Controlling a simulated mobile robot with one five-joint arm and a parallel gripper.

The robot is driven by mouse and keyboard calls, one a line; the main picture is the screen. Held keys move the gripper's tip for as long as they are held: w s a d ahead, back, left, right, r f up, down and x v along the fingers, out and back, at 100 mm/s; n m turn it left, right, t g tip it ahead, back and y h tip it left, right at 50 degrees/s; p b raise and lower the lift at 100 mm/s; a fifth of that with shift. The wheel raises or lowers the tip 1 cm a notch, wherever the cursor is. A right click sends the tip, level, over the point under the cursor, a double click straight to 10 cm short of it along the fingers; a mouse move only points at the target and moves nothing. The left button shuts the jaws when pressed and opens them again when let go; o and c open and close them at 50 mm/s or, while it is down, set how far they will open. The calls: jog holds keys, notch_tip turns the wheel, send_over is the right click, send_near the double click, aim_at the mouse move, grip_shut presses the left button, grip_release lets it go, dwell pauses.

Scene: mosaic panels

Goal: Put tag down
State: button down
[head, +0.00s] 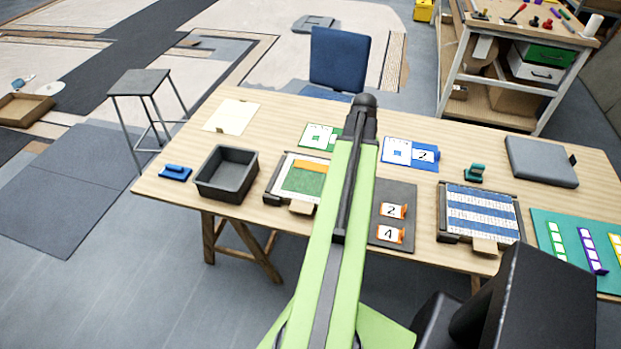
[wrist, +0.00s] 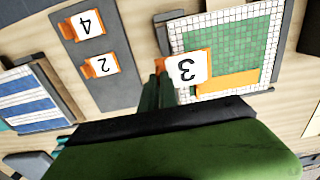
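My gripper (wrist: 162,82) is shut on a white tag marked 3 (wrist: 188,68) with an orange clip, seen in the wrist view. The tag hangs above or near the edge of a green and orange mosaic panel (wrist: 222,50); its height is hard to tell. In the head view my green arm hides the gripper and this tag. A dark grey mat (head: 398,190) lies right of the arm and holds tag 2 (head: 392,211) and tag 4 (head: 389,233), both with orange clips. They show in the wrist view too, as tag 2 (wrist: 99,66) and tag 4 (wrist: 86,25).
The mosaic panel (head: 303,180) is left of my arm, the blue-white panel (head: 482,212) right of the mat. The mat's far part is bare.

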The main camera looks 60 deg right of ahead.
jog(key=shift+w+d+r+p, duration=0.15)
jog(key=shift+d+r+p, duration=0.1)
jog(key=shift+d+r, duration=0.35)
jog(key=shift+w+d+r+p, duration=0.2)
jog(key=shift+d+r, duration=0.2)
jog(key=shift+r, duration=0.25)
jog(key=shift+a+f+b, duration=0.1)
jog(key=shift+f+b, duration=0.2)
jog(key=b, duration=0.7)
send_over(320, 190)
notch_tip(320, 190, down, 7)
jog(key=shift+f, duration=0.1)
notch_tip(320, 190, down, 4)
jog(key=b, duration=0.4)
jog(key=shift+f, duration=0.15)
jog(key=shift+r, duration=0.2)
jog(key=shift+f, duration=0.2)
jog(key=c, duration=1.6)
grip_release()
